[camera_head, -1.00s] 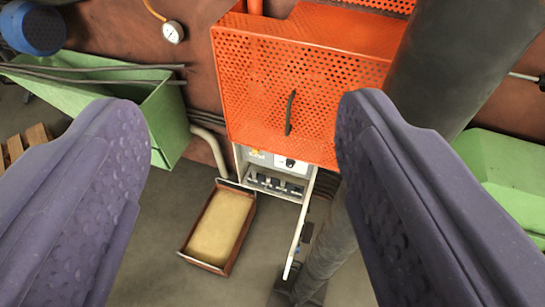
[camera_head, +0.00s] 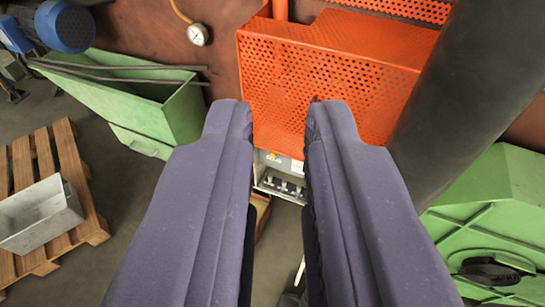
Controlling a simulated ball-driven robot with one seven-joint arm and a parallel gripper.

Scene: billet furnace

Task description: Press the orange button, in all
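No orange button can be made out clearly. A grey-white control box (camera_head: 266,180) sits under the orange perforated guard, showing between my fingers; its front is open, with a small yellow mark and a row of dark switches inside. My fingers hide its sides. My gripper (camera_head: 281,115) has two purple fingers, partly open with a clear gap and nothing between them. The fingertips overlap the lower part of the guard in the picture; I see no contact.
The orange perforated guard (camera_head: 325,75) juts from the wall. A thick dark pipe (camera_head: 465,85) stands on its right. Green bins stand left (camera_head: 150,105) and right (camera_head: 490,215). A wooden pallet (camera_head: 75,165) with a grey metal box (camera_head: 40,215) lies at left.

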